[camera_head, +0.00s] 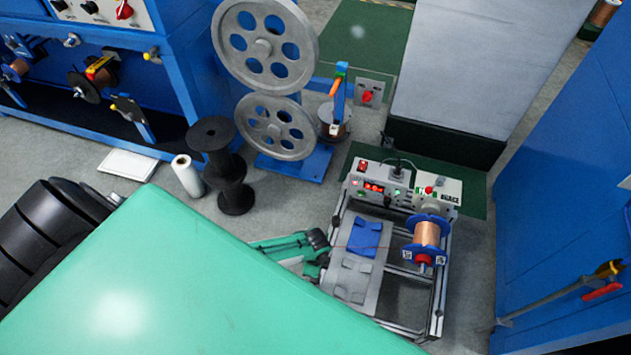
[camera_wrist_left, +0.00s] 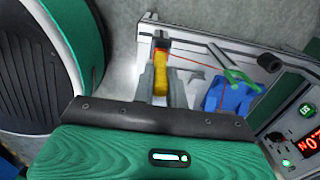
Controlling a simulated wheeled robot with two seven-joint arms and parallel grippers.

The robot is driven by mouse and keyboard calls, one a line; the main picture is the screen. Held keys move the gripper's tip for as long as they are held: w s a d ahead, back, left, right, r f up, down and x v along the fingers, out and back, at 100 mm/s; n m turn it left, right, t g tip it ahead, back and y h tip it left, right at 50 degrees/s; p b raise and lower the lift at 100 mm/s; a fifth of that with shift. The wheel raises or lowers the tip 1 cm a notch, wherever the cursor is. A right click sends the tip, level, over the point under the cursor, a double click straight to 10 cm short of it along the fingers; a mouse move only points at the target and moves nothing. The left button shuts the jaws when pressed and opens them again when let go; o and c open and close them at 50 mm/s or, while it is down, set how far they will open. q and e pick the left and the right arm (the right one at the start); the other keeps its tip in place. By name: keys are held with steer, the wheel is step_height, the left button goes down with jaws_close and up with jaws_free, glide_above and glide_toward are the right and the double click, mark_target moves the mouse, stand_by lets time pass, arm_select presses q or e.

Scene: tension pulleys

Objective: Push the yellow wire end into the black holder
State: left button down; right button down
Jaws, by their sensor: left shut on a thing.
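The yellow wire end (camera_wrist_left: 160,60) shows in the left wrist view between the grey fingers of my left gripper (camera_wrist_left: 160,75), which is shut on it. A thin red wire runs from it to the right, over a blue block. In the head view my left gripper (camera_head: 319,249) is at the left side of the winding machine (camera_head: 358,290). The wire runs from there to the copper spool (camera_head: 426,233). The yellow end is not clear in the head view. I cannot clearly pick out the black holder in either view. My right gripper is not in view.
A blue block (camera_head: 369,238) sits on the machine's grey plate, beside my gripper. The control panel (camera_head: 400,187) stands behind it. A black spool (camera_head: 235,195) and a white roll (camera_head: 187,176) stand on the floor. A blue cabinet (camera_head: 560,200) is at right.

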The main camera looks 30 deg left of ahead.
arm_select(q)
steer(key=shift+f+b, duration=0.35)
steer(key=shift+f, duration=0.15)
stand_by(0.4)
steer(key=c, duration=1.3)
jaws_free()
steer(key=shift+c, duration=0.2)
steer(key=o, duration=0.3)
steer(key=shift+o, duration=0.2)
